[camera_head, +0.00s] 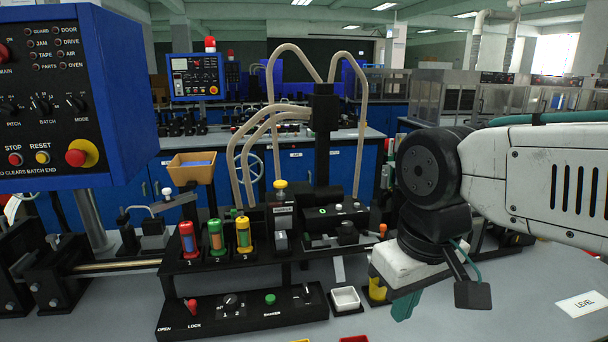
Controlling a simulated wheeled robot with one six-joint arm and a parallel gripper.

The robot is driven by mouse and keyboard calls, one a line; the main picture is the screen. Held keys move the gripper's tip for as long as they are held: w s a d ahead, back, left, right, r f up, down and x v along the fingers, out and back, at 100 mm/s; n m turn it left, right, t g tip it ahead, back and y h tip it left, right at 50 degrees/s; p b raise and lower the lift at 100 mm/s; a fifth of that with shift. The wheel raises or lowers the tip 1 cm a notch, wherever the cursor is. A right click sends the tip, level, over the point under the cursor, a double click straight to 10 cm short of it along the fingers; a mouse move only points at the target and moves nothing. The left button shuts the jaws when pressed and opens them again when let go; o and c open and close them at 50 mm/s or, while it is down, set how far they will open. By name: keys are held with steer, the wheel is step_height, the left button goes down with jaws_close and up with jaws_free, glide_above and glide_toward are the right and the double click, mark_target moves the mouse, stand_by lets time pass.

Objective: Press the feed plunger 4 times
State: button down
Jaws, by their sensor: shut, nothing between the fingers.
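A yellow-capped plunger (281,185) stands upright on a dark block with a small label, near the middle of the bench fixture. It looks like the feed plunger, but its label is too small to read. My gripper (405,305) hangs at the right, below the white wrist, with teal fingertips pointing down. It is shut and empty, well to the right of the plunger and apart from it. The gripper is partly hidden by its own wrist housing.
Red, green and yellow cylinders (215,238) stand in a numbered rack left of the plunger. Pale hoses (275,100) arch behind it. A blue control panel (60,95) fills the upper left. A white tray (345,299) sits left of my gripper. Grey bench at lower right is mostly clear.

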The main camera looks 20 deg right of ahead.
steer(key=shift+a, duration=0.2)
step_height(320, 180, up, 14)
steer(key=r+m+t+y, duration=0.1)
steer(key=m+t+y, duration=0.5)
steer(key=m, duration=1.5)
glide_above(284, 182)
steer(key=shift+f+t+h, duration=0.25)
steer(key=shift+t+h, duration=0.15)
steer(key=shift+h, duration=0.3)
steer(key=shift+s+f, duration=0.1)
steer(key=shift+f, duration=4.35)
steer(key=shift+f, duration=0.1)
steer(key=shift+f, duration=0.3)
